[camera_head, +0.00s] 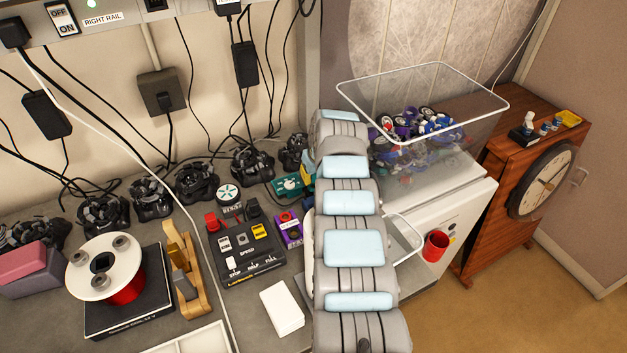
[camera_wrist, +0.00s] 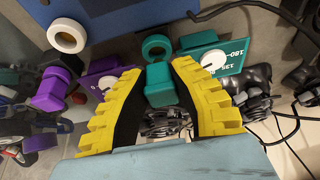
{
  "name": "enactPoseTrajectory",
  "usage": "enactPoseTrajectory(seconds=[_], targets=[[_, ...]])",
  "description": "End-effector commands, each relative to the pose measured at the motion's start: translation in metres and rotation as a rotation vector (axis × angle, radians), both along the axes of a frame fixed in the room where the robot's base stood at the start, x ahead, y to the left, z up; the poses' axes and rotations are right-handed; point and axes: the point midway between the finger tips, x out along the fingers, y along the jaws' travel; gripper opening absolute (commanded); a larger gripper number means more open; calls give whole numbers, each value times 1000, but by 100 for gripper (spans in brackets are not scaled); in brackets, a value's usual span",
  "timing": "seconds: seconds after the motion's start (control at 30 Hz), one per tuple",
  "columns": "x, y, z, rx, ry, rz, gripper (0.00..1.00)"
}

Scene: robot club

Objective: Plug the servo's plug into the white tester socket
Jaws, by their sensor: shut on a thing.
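My gripper (camera_wrist: 158,68) shows in the wrist view as two yellow, stepped fingers with dark inner faces. They are shut on a teal block (camera_wrist: 160,88), which looks like a plug. A teal ring (camera_wrist: 157,46) lies just beyond it; I cannot tell whether they touch. A white ring (camera_wrist: 66,39) with a dark hole lies at the upper left, apart from the fingers. I cannot tell for sure that it is the white tester socket. In the head view my arm covers most of the gripper. A black control box (camera_head: 243,253) stands left of my arm.
A teal board (camera_wrist: 217,57) and a purple board (camera_wrist: 103,75) flank the fingers, with a purple block (camera_wrist: 50,92) farther left. White cards (camera_head: 282,308) lie in front.

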Motion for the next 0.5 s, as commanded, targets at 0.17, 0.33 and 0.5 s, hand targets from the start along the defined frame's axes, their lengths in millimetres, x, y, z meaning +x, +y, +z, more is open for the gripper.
enactPoseTrajectory(seconds=[0.17, 0.33, 0.5], targets=[[0, 0, 0, 0, 0, 0, 0], [0, 0, 1, 0, 0, 0, 0], [0, 0, 6, 0, 0, 0, 0]])
